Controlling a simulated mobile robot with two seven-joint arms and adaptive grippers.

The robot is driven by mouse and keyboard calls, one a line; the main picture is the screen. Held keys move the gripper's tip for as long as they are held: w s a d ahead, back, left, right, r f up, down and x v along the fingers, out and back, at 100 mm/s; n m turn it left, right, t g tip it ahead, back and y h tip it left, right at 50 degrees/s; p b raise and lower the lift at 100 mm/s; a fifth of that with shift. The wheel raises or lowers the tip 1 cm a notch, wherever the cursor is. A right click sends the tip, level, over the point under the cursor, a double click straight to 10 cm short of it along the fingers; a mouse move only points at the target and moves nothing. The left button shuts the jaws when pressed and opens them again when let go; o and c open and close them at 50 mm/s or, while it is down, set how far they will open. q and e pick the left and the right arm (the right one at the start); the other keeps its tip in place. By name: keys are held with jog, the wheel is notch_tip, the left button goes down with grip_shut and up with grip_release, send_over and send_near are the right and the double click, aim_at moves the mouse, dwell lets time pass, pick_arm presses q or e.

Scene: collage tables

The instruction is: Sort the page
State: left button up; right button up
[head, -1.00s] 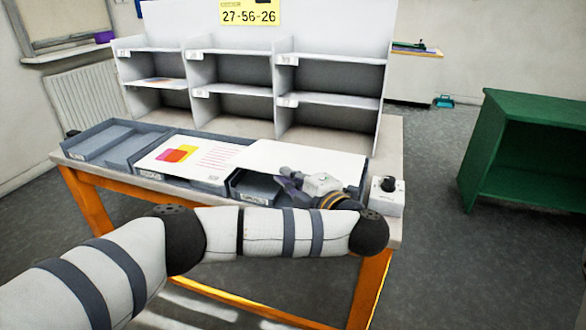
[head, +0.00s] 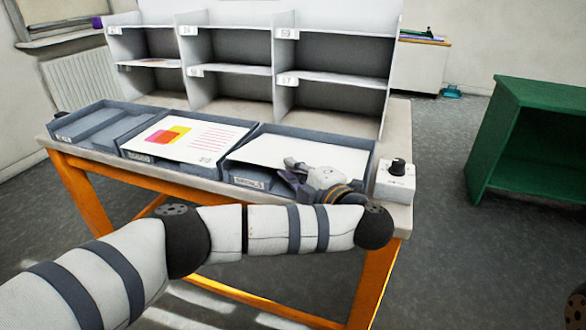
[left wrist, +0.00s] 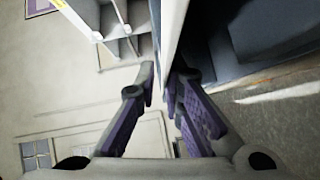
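A blank-looking white page (head: 300,152) lies in the right tray (head: 238,170) on the table. A page with pink, orange and yellow blocks and pink lines (head: 205,136) lies in the middle tray (head: 135,157). A grey shelf unit (head: 232,72) with labelled slots stands behind. My right gripper is not visible.
The left tray (head: 72,121) looks empty. A white box with a black knob (head: 396,182) stands at the table's right end. A green cabinet (head: 535,140) stands farther right.

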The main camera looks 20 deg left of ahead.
pick_arm(q)
jog(key=shift+o, duration=1)
jog(key=shift+s+d, duration=0.25)
jog(key=shift+d, duration=0.1)
jog(key=v, duration=1.1)
jog(key=shift+s+r, duration=0.1)
jog(key=shift+s, duration=0.05)
